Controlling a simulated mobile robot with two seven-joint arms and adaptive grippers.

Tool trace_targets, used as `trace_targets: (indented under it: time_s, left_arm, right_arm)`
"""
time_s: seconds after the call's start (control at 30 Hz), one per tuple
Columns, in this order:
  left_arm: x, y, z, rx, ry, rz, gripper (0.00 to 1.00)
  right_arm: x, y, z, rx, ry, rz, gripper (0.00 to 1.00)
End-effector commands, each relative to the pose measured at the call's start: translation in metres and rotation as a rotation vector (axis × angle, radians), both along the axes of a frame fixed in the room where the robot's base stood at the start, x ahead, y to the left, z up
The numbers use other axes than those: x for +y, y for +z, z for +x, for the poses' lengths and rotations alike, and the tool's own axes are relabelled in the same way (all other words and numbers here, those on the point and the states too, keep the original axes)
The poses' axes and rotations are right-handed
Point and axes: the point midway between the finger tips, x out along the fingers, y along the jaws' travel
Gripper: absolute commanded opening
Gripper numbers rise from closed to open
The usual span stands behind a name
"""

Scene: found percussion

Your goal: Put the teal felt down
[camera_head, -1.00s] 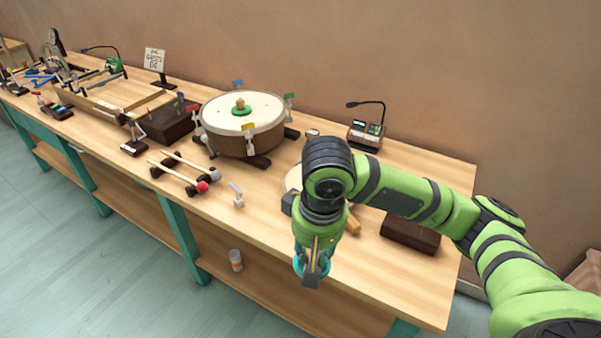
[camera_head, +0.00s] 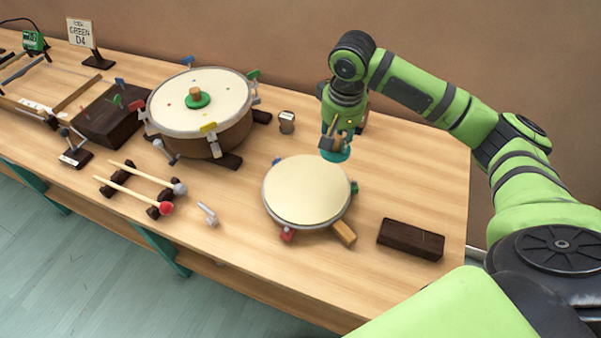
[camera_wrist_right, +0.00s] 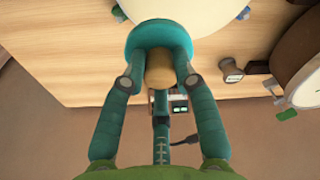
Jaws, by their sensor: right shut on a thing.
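The teal felt (camera_head: 336,155) is a round disc with a wooden knob (camera_wrist_right: 160,72) on top. My right gripper (camera_head: 336,130) is shut on the knob, one finger on each side in the right wrist view. The felt hangs above the workbench, just beyond the far edge of the small pale-headed drum (camera_head: 305,190). The exact gap below the felt cannot be told. The drum's edge also shows at the top of the right wrist view (camera_wrist_right: 190,10). My left gripper is not in view.
A large drum (camera_head: 205,150) with a green felt (camera_head: 198,100) on its head stands to the left. Two mallets (camera_head: 140,185), a dark block (camera_head: 411,239) and a small round pot (camera_head: 286,122) lie around. Bare workbench (camera_head: 400,180) extends on the right.

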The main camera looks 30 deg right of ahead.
Motion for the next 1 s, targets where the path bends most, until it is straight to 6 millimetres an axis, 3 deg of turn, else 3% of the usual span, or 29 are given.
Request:
trace_targets:
  time_s: [0.2, 0.4, 0.57, 0.8, 1.0]
  left_arm:
    - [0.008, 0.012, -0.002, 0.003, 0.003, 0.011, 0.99]
    - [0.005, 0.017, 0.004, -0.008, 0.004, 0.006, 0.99]
    - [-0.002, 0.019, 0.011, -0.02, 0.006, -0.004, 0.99]
    - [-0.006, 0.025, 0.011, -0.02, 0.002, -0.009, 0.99]
    - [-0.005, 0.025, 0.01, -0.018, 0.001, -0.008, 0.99]
  right_arm:
    - [0.052, -0.029, 0.013, 0.002, 0.005, 0.003, 0.0]
    - [0.083, -0.05, 0.022, 0.001, 0.001, 0.001, 0.0]
    - [0.091, -0.059, 0.024, 0.002, -0.001, 0.001, 0.0]
    - [0.091, -0.091, 0.023, 0.002, 0.0, 0.0, 0.0]
    - [0.091, -0.096, 0.024, -0.001, 0.002, 0.0, 0.0]
